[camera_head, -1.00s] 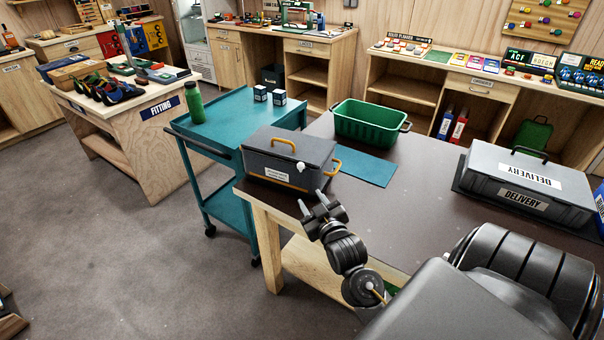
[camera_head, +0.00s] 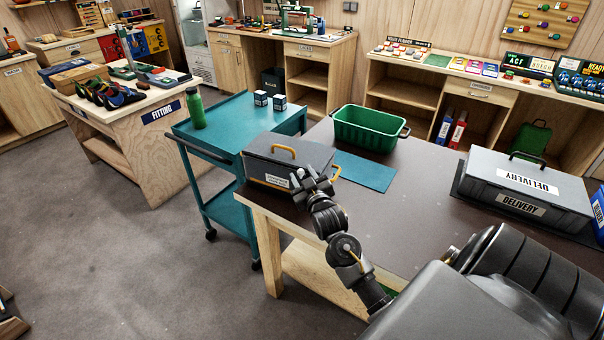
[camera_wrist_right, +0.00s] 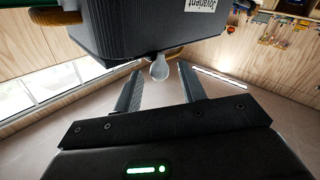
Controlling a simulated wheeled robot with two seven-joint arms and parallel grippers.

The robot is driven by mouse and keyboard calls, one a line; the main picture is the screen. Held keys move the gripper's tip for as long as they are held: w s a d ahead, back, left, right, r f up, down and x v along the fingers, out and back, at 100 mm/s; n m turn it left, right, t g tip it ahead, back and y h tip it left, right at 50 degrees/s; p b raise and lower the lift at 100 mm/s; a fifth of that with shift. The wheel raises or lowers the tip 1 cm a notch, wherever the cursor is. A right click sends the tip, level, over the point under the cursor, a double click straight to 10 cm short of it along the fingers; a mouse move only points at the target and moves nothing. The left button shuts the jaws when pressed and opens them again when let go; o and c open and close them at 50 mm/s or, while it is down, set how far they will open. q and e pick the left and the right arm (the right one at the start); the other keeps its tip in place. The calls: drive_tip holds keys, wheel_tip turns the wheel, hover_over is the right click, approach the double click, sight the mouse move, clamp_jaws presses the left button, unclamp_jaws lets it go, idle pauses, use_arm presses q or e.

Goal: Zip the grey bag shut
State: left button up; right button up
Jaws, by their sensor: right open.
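The grey bag (camera_head: 312,155) stands on the dark table near its left corner, with yellow handles and a white label on its front. My right gripper (camera_head: 303,175) is in front of the bag's near side, open. In the right wrist view the bag (camera_wrist_right: 110,38) appears upside down at the top. A pale zip pull (camera_wrist_right: 160,69) sticks out from it, in line with the gap between the open fingertips (camera_wrist_right: 160,74), with space visible on both sides. In the head view the gripper hides the pull. My left gripper is out of view.
A green crate (camera_head: 368,128) stands behind the bag, and a teal mat (camera_head: 365,171) lies to its right. A grey delivery box (camera_head: 525,190) is on the table's right. A teal trolley (camera_head: 222,135) with a green bottle (camera_head: 196,108) stands to the left. The table's middle is clear.

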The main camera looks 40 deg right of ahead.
drive_tip(key=shift+w+d, duration=0.1)
drive_tip(key=shift+w, duration=0.2)
clamp_jaws()
drive_tip(key=shift+w, duration=0.1)
